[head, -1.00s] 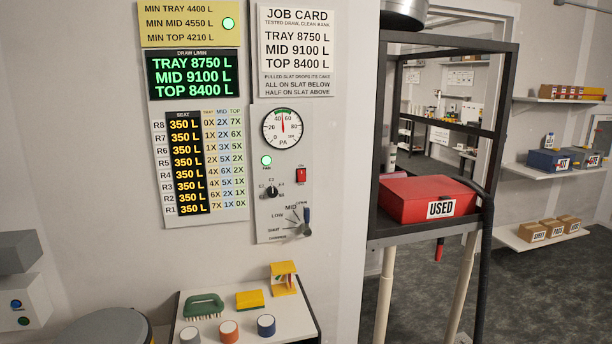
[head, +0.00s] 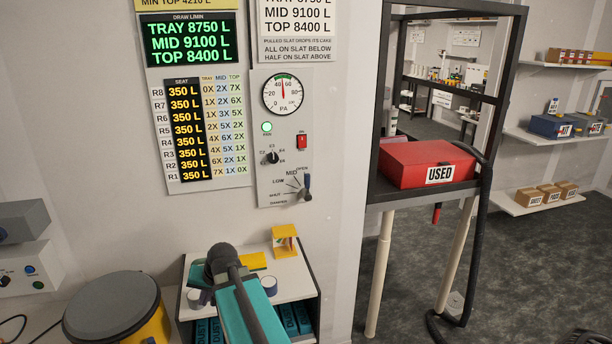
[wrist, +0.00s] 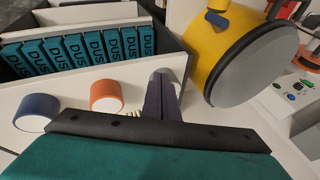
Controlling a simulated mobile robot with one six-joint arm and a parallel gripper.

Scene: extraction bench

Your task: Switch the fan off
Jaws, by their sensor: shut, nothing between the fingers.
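The fan's red rocker switch (head: 301,142) is on the grey wall panel (head: 262,190) in the head view. Its tiny marks are too small to read. The green fan lamp (head: 267,127) left of it is lit. The round PA gauge (head: 283,94) above has its needle near the top. My gripper (wrist: 162,90) is shut and empty. In the head view it is low, below and left of the panel, above the small white table (head: 300,283), well apart from the switch. The wrist view points down and does not show the switch.
A black knob (head: 271,158) and a damper lever (head: 306,190) sit below the switch. A yellow drum (head: 130,312) stands at the lower left. Orange and blue round pieces (wrist: 107,96) are on the white table. A rack with a red USED box (head: 420,166) stands right.

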